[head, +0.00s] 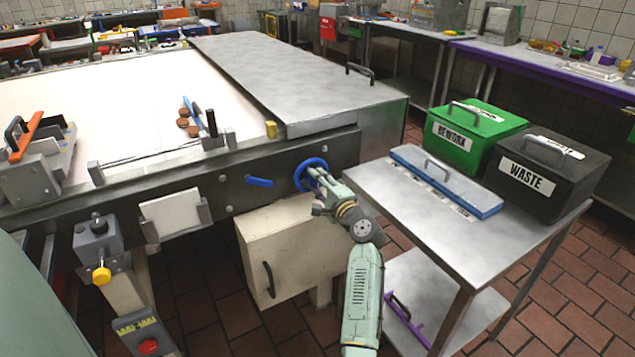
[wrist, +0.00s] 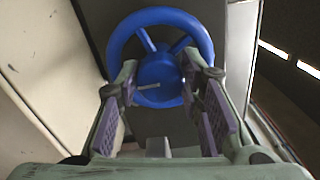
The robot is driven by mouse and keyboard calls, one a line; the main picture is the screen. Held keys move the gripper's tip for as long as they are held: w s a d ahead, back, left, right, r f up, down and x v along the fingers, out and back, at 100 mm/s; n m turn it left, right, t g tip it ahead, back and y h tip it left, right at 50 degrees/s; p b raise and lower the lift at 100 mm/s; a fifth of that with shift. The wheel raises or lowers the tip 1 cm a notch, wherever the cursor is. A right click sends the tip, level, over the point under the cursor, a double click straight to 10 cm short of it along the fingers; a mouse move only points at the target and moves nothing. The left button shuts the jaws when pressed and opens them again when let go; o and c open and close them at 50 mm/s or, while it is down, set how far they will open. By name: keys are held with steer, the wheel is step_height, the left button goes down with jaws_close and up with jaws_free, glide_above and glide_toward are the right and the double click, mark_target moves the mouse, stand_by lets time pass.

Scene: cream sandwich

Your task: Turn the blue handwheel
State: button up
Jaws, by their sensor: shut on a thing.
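The blue handwheel (head: 303,170) is on the front face of the long metal bench, near its right end. It fills the upper middle of the wrist view (wrist: 160,22), with its rim, hub and spokes showing. My gripper (head: 318,180) is at the wheel's right side in the head view and covers part of it. In the wrist view my gripper (wrist: 158,95) has its two purple-padded fingers on either side of the wheel's lower part, shut on it. The exact contact is partly hidden by the fingers.
A blue lever (head: 258,181) sits left of the wheel on the same face. A cream cabinet (head: 285,245) is below. To the right, a steel side table (head: 400,205) holds a blue-lidded tray (head: 447,182), a green bin (head: 470,140) and a black bin (head: 540,185).

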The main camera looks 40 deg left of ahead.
steer(key=o, duration=1.2)
steer(key=shift+c, duration=0.2)
steer(key=v, duration=1.2)
